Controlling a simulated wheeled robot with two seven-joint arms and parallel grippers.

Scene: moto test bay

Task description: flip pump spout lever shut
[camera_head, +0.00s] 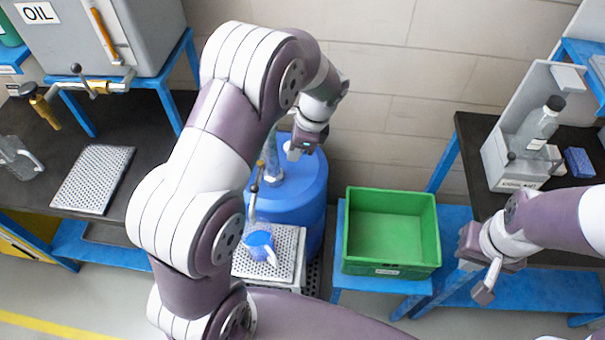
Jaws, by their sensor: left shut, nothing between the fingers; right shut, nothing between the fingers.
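A blue drum (305,190) stands in the middle by the wall, partly hidden behind my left arm. A grey metal pump (272,165) rises from its top. A thin spout piece with a small brown-tipped lever (260,166) shows at the pump's left, close to my arm. Its exact angle is hard to tell. My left gripper (294,152) is shut and empty, pointing down over the drum top just right of the pump. I cannot tell whether it touches the pump. My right gripper (484,292) is shut and empty at the right, beside the blue stand.
A green crate (391,268) sits on a blue stand to the right. A grey OIL tank (150,30) is at upper left. A bottle (540,122) stands at the right bench.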

